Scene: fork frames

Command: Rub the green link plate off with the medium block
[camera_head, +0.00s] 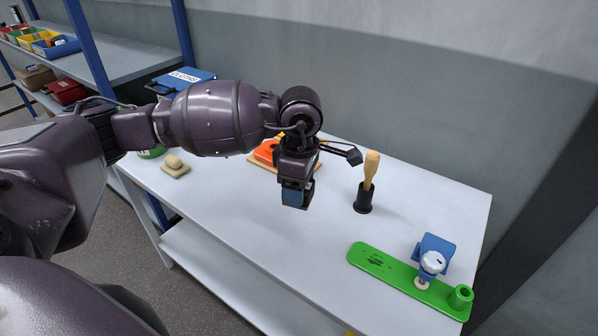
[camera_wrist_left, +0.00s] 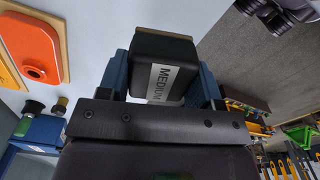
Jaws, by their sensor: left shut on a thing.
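The green link plate (camera_head: 395,272) lies at the right front of the white table, with dark smudges on its left half and a raised round boss at its right end. A blue clamp (camera_head: 437,246) with a white knob sits over the plate towards its right end. My left gripper (camera_head: 296,198) is shut on the medium block, above the table and well left of the plate. In the left wrist view, the medium block (camera_wrist_left: 163,72) is black with a white "MEDIUM" label and sits between the blue fingers. My right gripper is not seen.
An orange part (camera_head: 266,151) on a wooden board lies behind my left gripper. The table front (camera_head: 310,250) is clear.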

